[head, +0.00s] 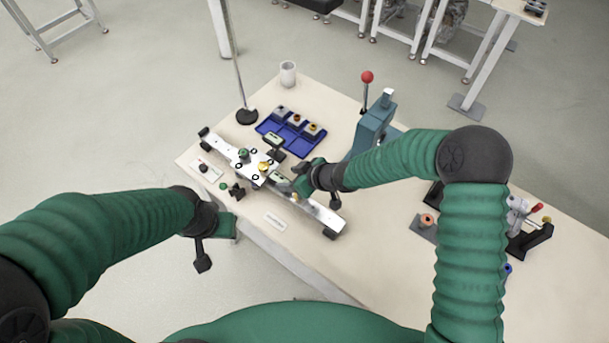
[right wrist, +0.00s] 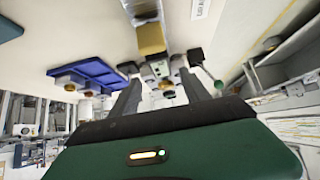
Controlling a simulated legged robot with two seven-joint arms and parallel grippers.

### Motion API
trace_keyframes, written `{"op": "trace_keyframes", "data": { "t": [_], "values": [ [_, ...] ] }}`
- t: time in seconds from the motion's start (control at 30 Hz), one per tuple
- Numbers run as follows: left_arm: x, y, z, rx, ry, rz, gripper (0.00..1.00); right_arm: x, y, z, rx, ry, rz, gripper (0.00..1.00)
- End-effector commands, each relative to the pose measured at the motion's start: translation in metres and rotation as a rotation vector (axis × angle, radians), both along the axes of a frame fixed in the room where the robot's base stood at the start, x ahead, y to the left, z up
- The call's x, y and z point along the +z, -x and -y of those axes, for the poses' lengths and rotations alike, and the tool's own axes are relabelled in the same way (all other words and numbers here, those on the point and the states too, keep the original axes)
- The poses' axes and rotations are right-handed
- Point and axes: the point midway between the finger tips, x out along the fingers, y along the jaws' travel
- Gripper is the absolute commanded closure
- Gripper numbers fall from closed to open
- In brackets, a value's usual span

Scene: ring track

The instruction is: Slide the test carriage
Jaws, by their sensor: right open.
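The silver rail track (head: 318,213) lies diagonally on the cream table. The test carriage (head: 256,172), a pale plate with dark rings and a yellow knob, sits on it near the middle. My right gripper (head: 290,182) is at the carriage's right side, over the rail. In the right wrist view its two dark fingers (right wrist: 160,92) are spread, with carriage parts beyond and between their tips; I cannot tell whether they touch. A yellow block (right wrist: 150,40) shows over the rail there. My left gripper (head: 203,262) hangs beyond the table's front left edge, apart from everything; its finger gap is unclear.
A blue tray (head: 276,130) with several small parts lies behind the rail. A stand with a dark round base (head: 247,116), a cup (head: 288,74) and a blue-grey press with red ball lever (head: 372,125) stand behind. White labels lie in front of the rail.

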Motion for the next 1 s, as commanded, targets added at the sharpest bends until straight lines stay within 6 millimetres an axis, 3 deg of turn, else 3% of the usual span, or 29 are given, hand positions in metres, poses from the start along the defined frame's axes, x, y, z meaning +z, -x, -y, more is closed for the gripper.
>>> {"op": "trace_keyframes", "data": {
  "t": [0.1,0.33,0.9,1.0],
  "values": [
    [0.008,0.0,0.0,0.0,0.0,0.0,0.64,0.03,0.014,0.023,-0.005,0.001,0.002,0.45],
    [0.022,0.0,0.0,0.0,0.0,0.0,0.64,0.066,0.035,0.05,-0.002,0.001,0.0,0.45],
    [0.023,0.0,0.0,0.0,0.0,0.0,0.64,0.07,0.041,0.057,-0.001,0.004,-0.002,0.45],
    [0.023,0.0,0.0,0.0,0.0,0.0,0.64,0.066,0.047,0.074,-0.048,0.065,-0.031,0.45]
  ]
}}
